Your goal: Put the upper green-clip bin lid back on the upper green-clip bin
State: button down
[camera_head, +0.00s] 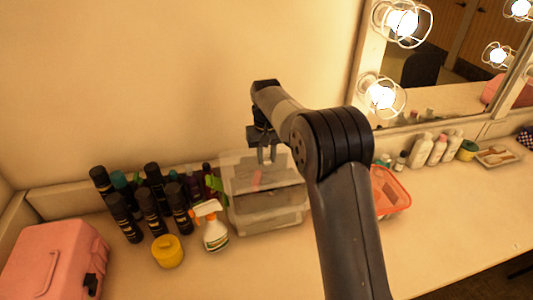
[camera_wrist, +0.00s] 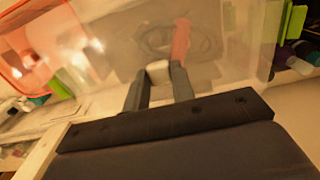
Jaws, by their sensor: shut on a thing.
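Two clear bins stand stacked against the wall in the head view, the upper green-clip bin (camera_head: 270,196) on a lower one (camera_head: 262,220). A green clip (camera_head: 217,184) shows at the left side, and green also shows at the right of the wrist view (camera_wrist: 291,32). The clear lid (camera_head: 234,160) is at the upper bin's top; I cannot tell whether it touches the rim. My gripper (camera_head: 266,156) is above it, shut on the lid's pale knob (camera_wrist: 159,72). Through the clear lid, a red item (camera_wrist: 181,40) and dark coiled shapes show. My arm hides the bin's right side.
Dark bottles (camera_head: 150,208), a spray bottle (camera_head: 211,228) and a yellow jar (camera_head: 167,251) crowd the left, beside a pink case (camera_head: 52,262). A red basket (camera_head: 390,192) stands right, partly behind my arm. The counter's right front is clear.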

jog(key=shift+f, duration=0.5)
jog(key=c, duration=1.1)
grip_release()
notch_tip(320, 180, up, 17)
jog(key=p, duration=0.4)
jog(key=shift+f, duration=0.1)
jog(key=shift+f, duration=0.15)
